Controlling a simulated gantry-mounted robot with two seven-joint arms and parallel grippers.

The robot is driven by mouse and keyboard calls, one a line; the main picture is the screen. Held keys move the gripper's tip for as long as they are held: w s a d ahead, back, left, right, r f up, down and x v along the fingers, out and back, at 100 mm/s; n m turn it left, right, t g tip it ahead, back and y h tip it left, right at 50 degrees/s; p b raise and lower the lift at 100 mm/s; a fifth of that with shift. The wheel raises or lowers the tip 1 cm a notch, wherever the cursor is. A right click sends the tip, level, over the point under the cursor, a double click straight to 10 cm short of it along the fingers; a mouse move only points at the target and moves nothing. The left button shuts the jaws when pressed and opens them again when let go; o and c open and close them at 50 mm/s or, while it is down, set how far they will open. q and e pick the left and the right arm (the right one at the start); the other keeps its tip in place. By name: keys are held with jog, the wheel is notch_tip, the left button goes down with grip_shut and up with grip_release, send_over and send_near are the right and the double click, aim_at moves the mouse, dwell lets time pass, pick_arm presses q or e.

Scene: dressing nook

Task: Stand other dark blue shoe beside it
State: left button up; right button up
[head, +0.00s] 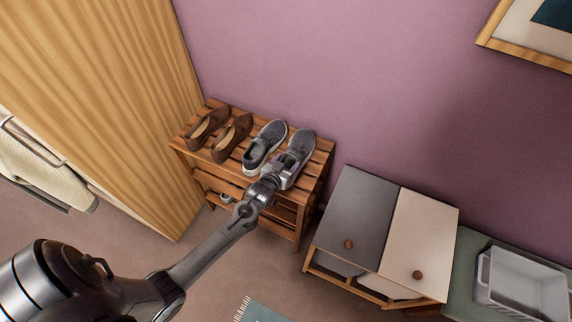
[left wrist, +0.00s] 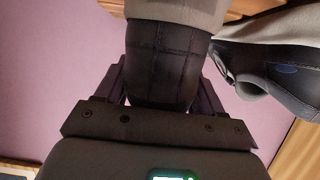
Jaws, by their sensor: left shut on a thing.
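Two dark grey-blue shoes with pale soles are at the right part of the wooden rack's top (head: 184,143). One dark blue shoe (head: 264,142) stands on the slats. The other dark blue shoe (head: 301,145) is just right of it, roughly parallel, with a small gap. My left gripper (head: 274,174) is shut on the near end of this right-hand shoe. In the left wrist view the held shoe (left wrist: 162,55) fills the space between the fingers, and the standing shoe (left wrist: 265,70) shows close by at right. I cannot tell whether the held shoe's sole touches the slats.
A pair of brown shoes (head: 231,139) stands at the left of the rack top.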

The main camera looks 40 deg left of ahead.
pick_arm(q)
jog(key=shift+w+f, duration=0.1)
jog(key=shift+f, duration=0.15)
jog(key=o, duration=1.6)
jog(key=shift+f, duration=0.1)
